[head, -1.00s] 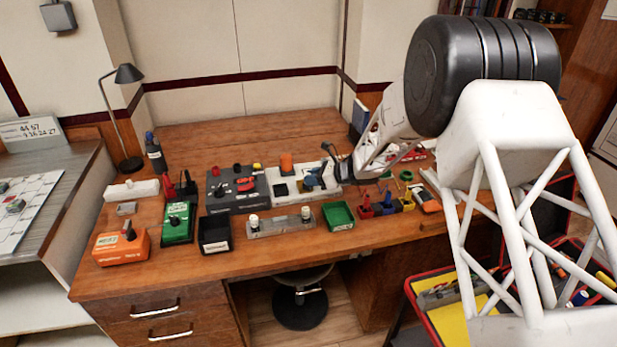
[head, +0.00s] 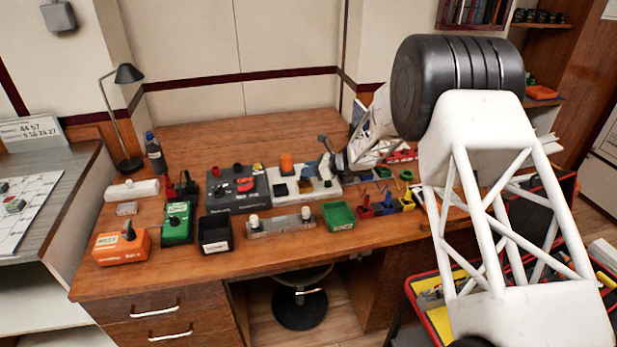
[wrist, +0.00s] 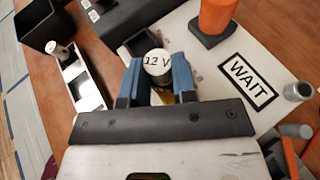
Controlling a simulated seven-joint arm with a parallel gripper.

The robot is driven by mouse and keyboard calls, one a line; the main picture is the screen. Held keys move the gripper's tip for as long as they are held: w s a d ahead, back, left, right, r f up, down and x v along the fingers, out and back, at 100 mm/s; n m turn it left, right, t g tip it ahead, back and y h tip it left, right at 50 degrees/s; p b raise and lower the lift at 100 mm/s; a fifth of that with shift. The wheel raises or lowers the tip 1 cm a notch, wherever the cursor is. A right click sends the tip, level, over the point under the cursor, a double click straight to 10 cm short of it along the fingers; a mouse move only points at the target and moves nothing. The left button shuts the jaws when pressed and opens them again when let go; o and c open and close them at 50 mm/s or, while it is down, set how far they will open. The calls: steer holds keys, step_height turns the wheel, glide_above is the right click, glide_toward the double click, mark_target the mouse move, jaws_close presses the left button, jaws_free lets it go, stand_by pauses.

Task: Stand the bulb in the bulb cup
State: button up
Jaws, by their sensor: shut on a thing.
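My gripper (wrist: 157,80) has blue fingers shut on a bulb (wrist: 157,62) with a white top marked "12 V". The bulb is seen from above, with a yellowish part partly visible below its top. It is over the white panel with the "WAIT" label (wrist: 248,80). In the head view my gripper (head: 326,168) is over the right part of that panel (head: 325,192); the held bulb is not clear there. I cannot make out the bulb cup for certain, nor whether the bulb touches anything below.
An orange cylinder on a dark base (wrist: 212,20) and a grey cylinder (wrist: 298,91) stand near my gripper. A metal rack (head: 280,227) with white-topped pieces, a black bin (head: 215,236) and a green tray (head: 339,216) lie in front. The desk's back is clear.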

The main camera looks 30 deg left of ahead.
mark_target(308, 180)
steer(key=shift+w+a, duration=0.15)
steer(key=shift+w, duration=0.05)
steer(key=shift+w+a+f, duration=0.1)
steer(key=shift+f, duration=1.7)
steer(key=shift+f, duration=0.1)
steer(key=o, duration=0.9)
steer(key=shift+w+d+r, duration=0.1)
steer(key=shift+d+r, duration=0.2)
steer(key=shift+d, duration=0.15)
steer(key=v, duration=1.1)
